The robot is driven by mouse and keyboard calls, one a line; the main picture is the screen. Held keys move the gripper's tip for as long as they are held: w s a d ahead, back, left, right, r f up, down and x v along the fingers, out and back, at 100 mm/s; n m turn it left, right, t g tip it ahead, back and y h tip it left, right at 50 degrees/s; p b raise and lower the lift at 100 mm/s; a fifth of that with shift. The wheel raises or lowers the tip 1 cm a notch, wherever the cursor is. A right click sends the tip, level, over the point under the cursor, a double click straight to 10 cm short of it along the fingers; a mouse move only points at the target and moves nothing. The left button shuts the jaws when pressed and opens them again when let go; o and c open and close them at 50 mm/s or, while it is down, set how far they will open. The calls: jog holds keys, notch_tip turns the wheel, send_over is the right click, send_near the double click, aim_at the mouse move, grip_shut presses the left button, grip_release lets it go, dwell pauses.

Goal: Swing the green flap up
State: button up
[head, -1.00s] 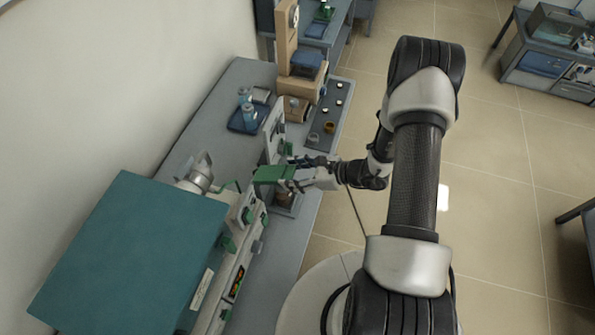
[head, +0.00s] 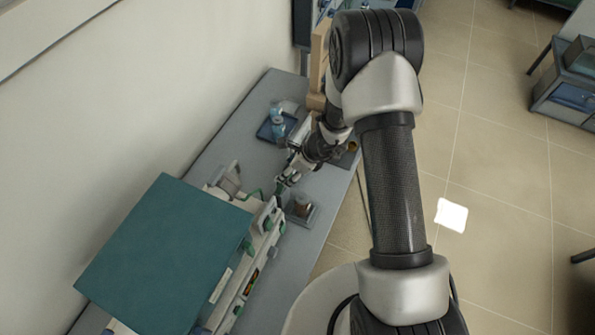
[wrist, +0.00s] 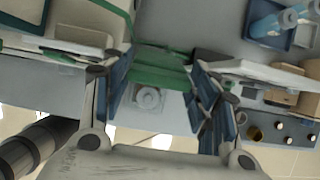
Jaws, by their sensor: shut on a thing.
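The green flap (wrist: 160,72) lies between the two fingers of my gripper (wrist: 158,92) in the wrist view, with the fingers on its left and right sides. My gripper is shut on it. In the head view my gripper (head: 284,180) is at the front right corner of the teal-topped furnace (head: 165,255), reaching down and left from the arm. The flap is mostly hidden there by the gripper; only small green parts show around it.
A blue tray (head: 268,132) with blue bottles (head: 277,125) stands on the grey bench behind the gripper. Tiled floor lies right.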

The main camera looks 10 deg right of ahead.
jog(key=shift+w+a+r, duration=0.25)
jog(key=shift+w+a, duration=0.1)
jog(key=shift+a, duration=0.15)
jog(key=shift+w, duration=0.1)
jog(key=o, duration=1.1)
jog(key=shift+o, duration=1.3)
jog(key=shift+a, duration=0.25)
jog(key=shift+o, duration=0.7)
jog(key=shift+d, duration=0.25)
jog(key=shift+f, duration=0.1)
jog(key=v, duration=1.2)
